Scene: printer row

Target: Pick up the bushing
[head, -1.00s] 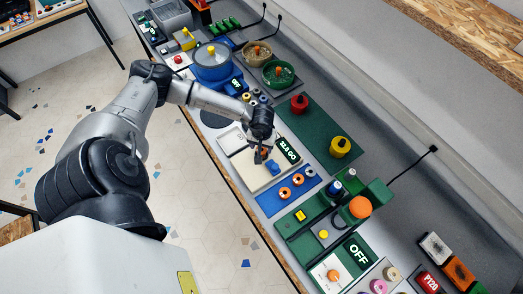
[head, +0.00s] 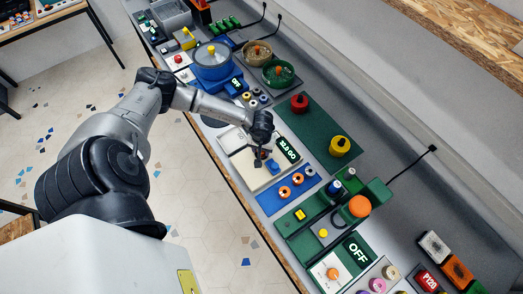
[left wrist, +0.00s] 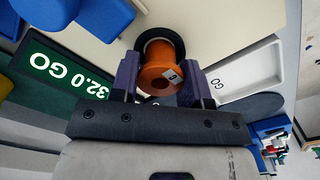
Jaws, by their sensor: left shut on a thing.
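An orange bushing (left wrist: 158,76) with a black flange sits between the two purple fingers of my left gripper (left wrist: 164,82) in the left wrist view. The fingers are shut on its sides. In the head view my left gripper (head: 259,158) is low over the pale gauge plate (head: 243,163), left of the blue block (head: 273,166); the bushing is mostly hidden there by the gripper. I cannot tell whether the bushing touches the plate. My right gripper is not in view.
A green display (head: 288,147) reading 32.0 GO stands close to the right of the gripper. A blue rack (head: 270,203) with orange bushings lies nearer. A tray marked GO (left wrist: 245,70) shows in the left wrist view.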

